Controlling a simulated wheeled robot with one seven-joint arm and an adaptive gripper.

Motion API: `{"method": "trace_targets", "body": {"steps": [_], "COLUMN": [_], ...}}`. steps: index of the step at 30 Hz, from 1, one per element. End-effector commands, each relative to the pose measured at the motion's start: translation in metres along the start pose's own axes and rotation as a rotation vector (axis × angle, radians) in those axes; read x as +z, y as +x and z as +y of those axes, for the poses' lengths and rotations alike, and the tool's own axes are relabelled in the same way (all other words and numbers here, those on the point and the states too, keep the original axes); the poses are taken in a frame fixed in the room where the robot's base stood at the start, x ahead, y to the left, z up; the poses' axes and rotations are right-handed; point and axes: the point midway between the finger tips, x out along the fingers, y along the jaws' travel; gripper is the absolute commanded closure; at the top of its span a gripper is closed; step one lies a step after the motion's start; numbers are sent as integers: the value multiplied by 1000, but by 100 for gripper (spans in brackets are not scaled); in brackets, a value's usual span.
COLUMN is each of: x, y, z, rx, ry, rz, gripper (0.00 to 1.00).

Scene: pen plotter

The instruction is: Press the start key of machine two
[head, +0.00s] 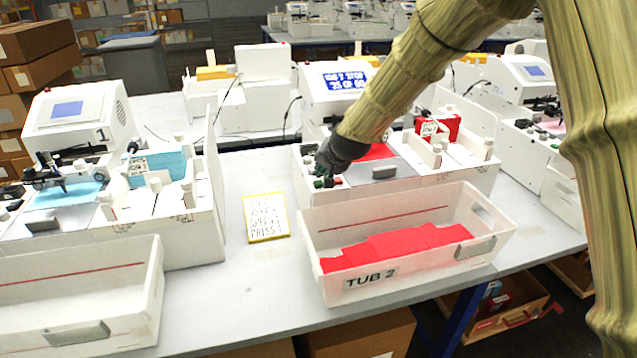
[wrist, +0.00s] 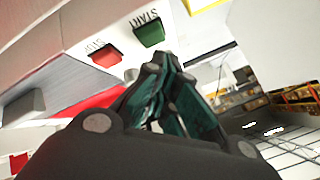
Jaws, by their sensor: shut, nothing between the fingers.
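Machine two (head: 335,88) is the white machine in the middle with a lit blue screen, red sheets and a tub marked TUB 2 in front. My gripper (head: 325,179) is at the left front of it, over its keys, with the fingers closed and empty. In the wrist view the green START key (wrist: 149,31) sits beside the red STOP key (wrist: 106,56) on a white panel. The closed fingertips (wrist: 153,68) are close to the green key, and a small gap shows between them in the picture. The key itself is hard to make out in the head view.
Machine 1 (head: 75,120) stands at the left with blue sheets. A yellow-edged note card (head: 265,217) lies on the table between the machines. TUB 2 (head: 480,262) holds red sheets at the front. Another machine (head: 512,78) stands at the right.

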Motion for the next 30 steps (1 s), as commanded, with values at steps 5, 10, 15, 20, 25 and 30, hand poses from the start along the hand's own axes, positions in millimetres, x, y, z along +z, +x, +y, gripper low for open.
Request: {"method": "trace_targets", "body": {"steps": [5, 10, 15, 20, 25, 30], "x": [1, 4, 4, 4, 4, 5], "y": [1, 4, 6, 6, 6, 7], "z": [1, 4, 5, 4, 5, 5], "rx": [0, 0, 0, 0, 0, 0], "ry": [0, 0, 0, 0, 0, 0], "rz": [0, -1, 0, 0, 0, 0], "gripper": [100, 100, 100, 100, 100, 100]}}
